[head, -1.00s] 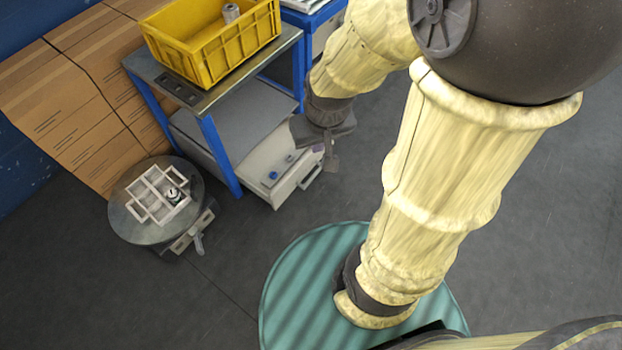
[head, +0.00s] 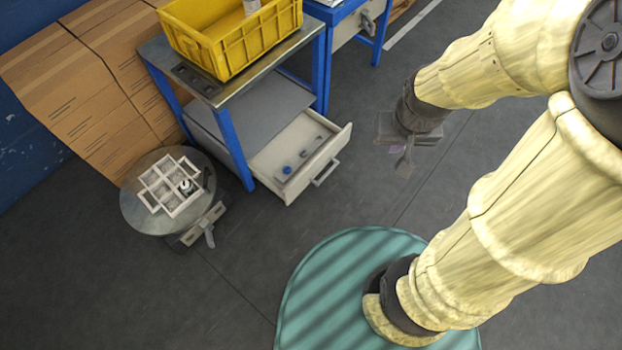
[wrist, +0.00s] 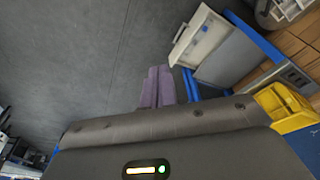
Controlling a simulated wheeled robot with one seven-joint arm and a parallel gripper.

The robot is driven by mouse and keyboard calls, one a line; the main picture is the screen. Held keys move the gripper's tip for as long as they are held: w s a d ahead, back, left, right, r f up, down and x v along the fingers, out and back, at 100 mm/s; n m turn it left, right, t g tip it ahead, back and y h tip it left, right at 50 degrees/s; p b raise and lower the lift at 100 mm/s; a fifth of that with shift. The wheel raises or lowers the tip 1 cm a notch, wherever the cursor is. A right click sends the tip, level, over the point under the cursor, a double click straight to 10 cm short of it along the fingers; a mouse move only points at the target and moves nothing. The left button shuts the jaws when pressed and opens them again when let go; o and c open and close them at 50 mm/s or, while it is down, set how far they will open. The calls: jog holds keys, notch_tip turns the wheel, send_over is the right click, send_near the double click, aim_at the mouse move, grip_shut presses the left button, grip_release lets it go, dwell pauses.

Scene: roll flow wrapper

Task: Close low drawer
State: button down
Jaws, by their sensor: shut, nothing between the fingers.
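The low drawer (head: 301,157) is white-grey and stands pulled out under the blue-framed workbench (head: 228,143). Its handle (head: 326,173) is on the front panel, and a blue item and other small things lie inside. The drawer (wrist: 205,38) also shows in the wrist view, at the upper right. My gripper (head: 404,168) hangs in the air to the right of the drawer front, apart from it, and is shut and empty. Its purple-grey fingers (wrist: 156,88) lie side by side in the wrist view.
A yellow crate (head: 232,42) sits on the workbench top. A round stool-like table (head: 138,212) with a white divided tray (head: 170,186) stands at left. Cardboard boxes (head: 80,100) line the wall. A second blue bench (head: 340,32) is behind. Floor right of the drawer is clear.

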jog(key=w+a+f+m+t+b, duration=0.1)
jog(key=w+f+b, duration=0.45)
jog(key=f, duration=0.45)
jog(key=w+f+m+t+y+b, duration=0.1)
jog(key=w+f+m+b, duration=0.1)
jog(key=w+f+b, duration=0.45)
jog(key=w+a+f+m+t+b, duration=0.1)
jog(key=w+f+b, duration=0.4)
jog(key=f, duration=0.8)
jog(key=a+f+m+y+b, duration=0.1)
jog(key=a+f+y+b, duration=0.2)
jog(key=f+b, duration=0.4)
jog(key=a+f+m+y+b, duration=0.2)
jog(key=a+f+b, duration=0.3)
jog(key=f, duration=1.5)
jog(key=y+b, duration=0.1)
jog(key=b, duration=0.2)
jog(key=shift+w+a+f+m, duration=0.2)
jog(key=shift+a+f+m, duration=0.1)
jog(key=shift+a+f, duration=0.1)
jog(key=shift+w+b, duration=0.1)
jog(key=shift+b, duration=0.2)
